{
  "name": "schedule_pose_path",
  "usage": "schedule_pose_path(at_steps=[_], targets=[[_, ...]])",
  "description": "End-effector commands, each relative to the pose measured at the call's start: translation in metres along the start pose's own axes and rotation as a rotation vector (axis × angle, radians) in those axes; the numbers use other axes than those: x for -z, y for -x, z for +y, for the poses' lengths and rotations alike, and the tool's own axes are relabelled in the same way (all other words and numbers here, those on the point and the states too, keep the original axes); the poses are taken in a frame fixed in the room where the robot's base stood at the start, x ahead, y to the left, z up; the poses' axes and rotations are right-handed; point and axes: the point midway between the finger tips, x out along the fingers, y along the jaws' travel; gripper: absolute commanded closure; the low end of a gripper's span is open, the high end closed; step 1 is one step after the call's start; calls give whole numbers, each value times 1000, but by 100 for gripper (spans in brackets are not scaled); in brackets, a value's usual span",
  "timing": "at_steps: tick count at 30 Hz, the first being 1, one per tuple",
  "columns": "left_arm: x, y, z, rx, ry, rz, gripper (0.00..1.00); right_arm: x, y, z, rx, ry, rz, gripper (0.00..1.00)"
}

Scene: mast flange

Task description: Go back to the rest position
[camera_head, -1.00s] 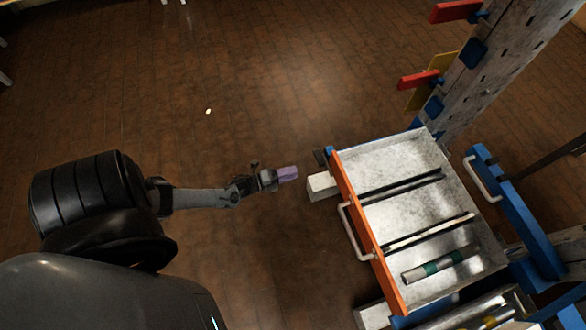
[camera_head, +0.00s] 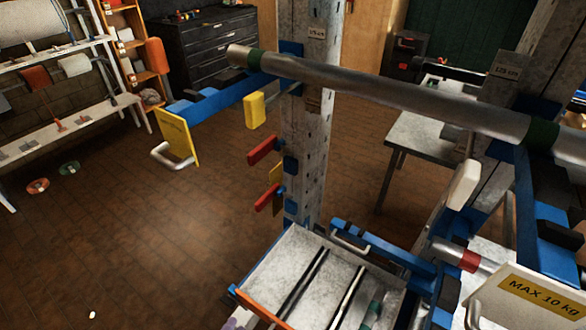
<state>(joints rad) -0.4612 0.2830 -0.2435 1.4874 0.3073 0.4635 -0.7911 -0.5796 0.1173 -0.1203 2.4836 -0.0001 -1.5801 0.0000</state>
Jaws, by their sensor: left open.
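The rest of my left arm is out of the picture. The gripper is open, and nothing shows held in it. My right gripper is not in view.
The open drawer (camera_head: 284,258) has dark dividers and a green-banded rod (camera_head: 372,309). A long grey pipe (camera_head: 400,95) with green bands crosses above it. The perforated mast (camera_head: 308,150) carries red handles (camera_head: 262,150). A "MAX 10 kg" sign (camera_head: 535,293) is at right.

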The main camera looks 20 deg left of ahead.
Motion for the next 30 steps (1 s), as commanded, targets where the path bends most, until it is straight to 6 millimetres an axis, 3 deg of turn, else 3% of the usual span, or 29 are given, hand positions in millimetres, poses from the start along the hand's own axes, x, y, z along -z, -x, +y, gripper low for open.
schedule_pose_path(at_steps=[1,7,13,21,28,29,30], targets=[[31,-5,-34,-27,89,-39,60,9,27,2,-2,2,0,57],[96,-13,-96,-194,388,-203,60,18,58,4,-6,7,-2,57],[144,6,-146,-374,615,-378,60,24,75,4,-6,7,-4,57],[170,59,-179,-576,779,-664,60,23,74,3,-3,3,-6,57],[161,116,-166,-707,841,-993,60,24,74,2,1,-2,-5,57],[163,119,-170,-696,871,-1023,60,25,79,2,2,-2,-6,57],[173,119,-190,-695,867,-1012,60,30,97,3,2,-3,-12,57]])
